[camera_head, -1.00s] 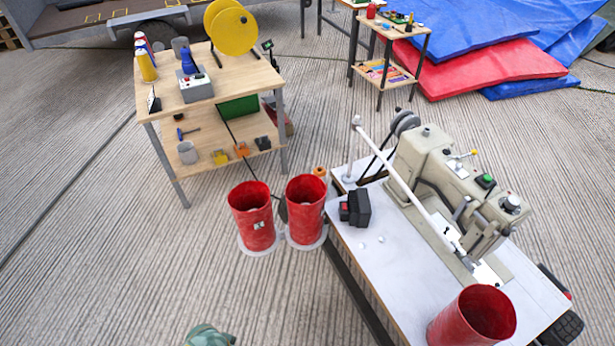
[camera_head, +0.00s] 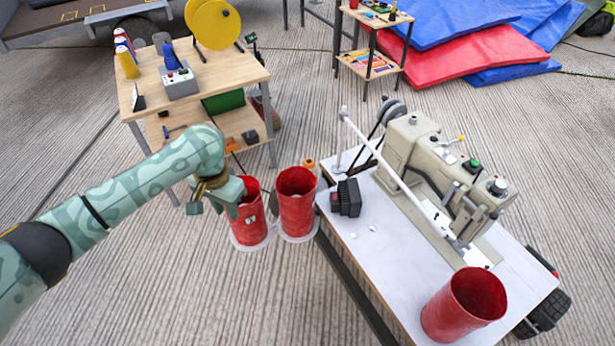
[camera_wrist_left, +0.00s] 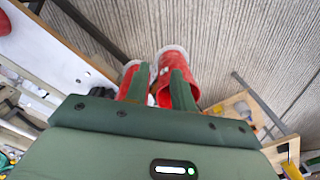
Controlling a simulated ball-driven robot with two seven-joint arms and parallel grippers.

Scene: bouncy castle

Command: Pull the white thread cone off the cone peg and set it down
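I cannot make out a white thread cone or its peg with certainty. Two red tubes stand side by side on white round bases at the sewing table's left edge, the left tube (camera_head: 253,222) and the right tube (camera_head: 297,208). Their insides cannot be seen to the bottom. My left gripper (camera_head: 216,207) is at the near left side of the left tube, its fingers apart, and partly covers that tube. In the left wrist view the fingers (camera_wrist_left: 157,75) are spread with nothing visibly held, and the red tubes lie beyond them. My right gripper is not in view.
The white sewing table (camera_head: 385,240) carries a beige sewing machine (camera_head: 440,170), a black block (camera_head: 346,198) and a third red tube (camera_head: 464,305). A wooden shelf table (camera_head: 215,85) with coloured spools stands behind my left arm. The floor in front is clear.

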